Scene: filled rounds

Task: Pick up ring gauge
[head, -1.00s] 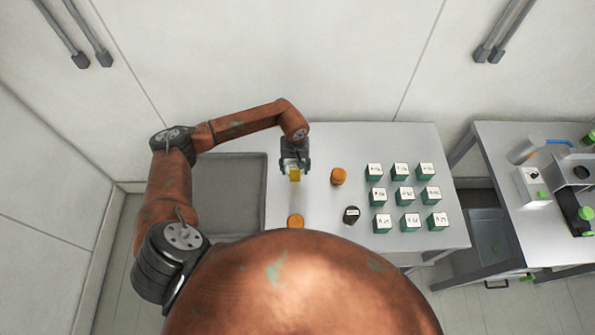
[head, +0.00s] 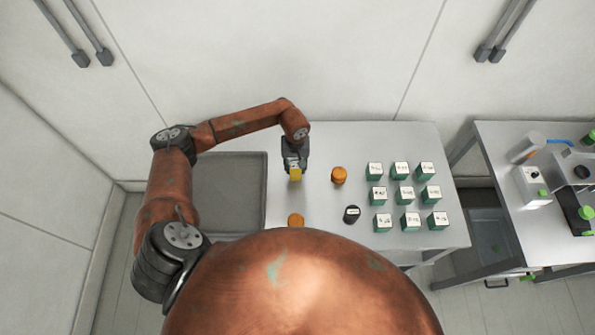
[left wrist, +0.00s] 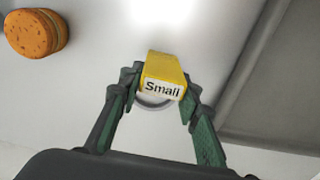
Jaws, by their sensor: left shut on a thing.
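The ring gauge (head: 295,175) shows as a yellow block at the left part of the table. In the left wrist view the yellow block (left wrist: 167,67) has a white label reading "Small", and part of a grey ring shows beneath it. My left gripper (head: 295,163) is over the gauge and shut on it. In the left wrist view its fingers (left wrist: 160,98) are on both sides of the labelled end. I cannot tell whether the gauge still touches the table. My right gripper is not in view.
An orange layered round (head: 339,175) stands to the right of the gauge, another (head: 296,220) nearer me. A black labelled piece (head: 351,214) stands before several green-and-white labelled blocks (head: 405,194). A grey tray (head: 258,190) lies left. A second table (head: 505,165) with equipment is at far right.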

